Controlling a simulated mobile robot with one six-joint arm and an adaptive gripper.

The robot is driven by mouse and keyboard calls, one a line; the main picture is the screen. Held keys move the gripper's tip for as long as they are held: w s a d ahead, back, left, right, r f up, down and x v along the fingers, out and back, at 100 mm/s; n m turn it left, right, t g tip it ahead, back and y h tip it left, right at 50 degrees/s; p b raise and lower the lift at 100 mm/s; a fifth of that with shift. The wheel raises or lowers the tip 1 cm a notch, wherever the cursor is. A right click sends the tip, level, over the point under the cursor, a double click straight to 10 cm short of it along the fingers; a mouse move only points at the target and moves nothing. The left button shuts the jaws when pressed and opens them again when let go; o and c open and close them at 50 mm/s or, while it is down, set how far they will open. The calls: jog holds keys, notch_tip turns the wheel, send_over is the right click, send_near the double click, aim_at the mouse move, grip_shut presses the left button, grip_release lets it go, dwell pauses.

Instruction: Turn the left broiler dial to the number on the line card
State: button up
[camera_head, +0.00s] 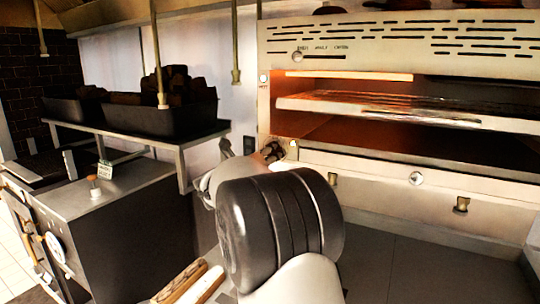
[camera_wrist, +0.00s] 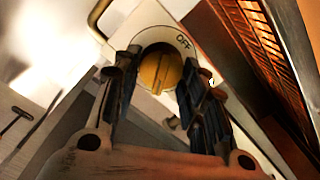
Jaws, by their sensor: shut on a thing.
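The left broiler dial (camera_wrist: 160,70) is a round brass knob with a raised bar, seen in the wrist view on a pale plate with OFF printed at its upper right. My gripper (camera_wrist: 158,82) has one dark finger on each side of the knob and is shut on it. In the head view my gripper (camera_head: 272,152) is at the left front corner of the broiler (camera_head: 400,165), and the dial is hidden behind it.
The broiler's lit rack (camera_head: 380,108) is close to the right of my gripper. A steel shelf with dark bins (camera_head: 165,122) stands at the left. A brass rail (camera_wrist: 97,20) is near the dial.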

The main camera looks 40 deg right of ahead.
jog(key=shift+m, duration=0.4)
jog(key=o, duration=1)
jog(key=shift+o, duration=0.2)
jog(key=v, duration=1.2)
jog(key=shift+w, duration=0.1)
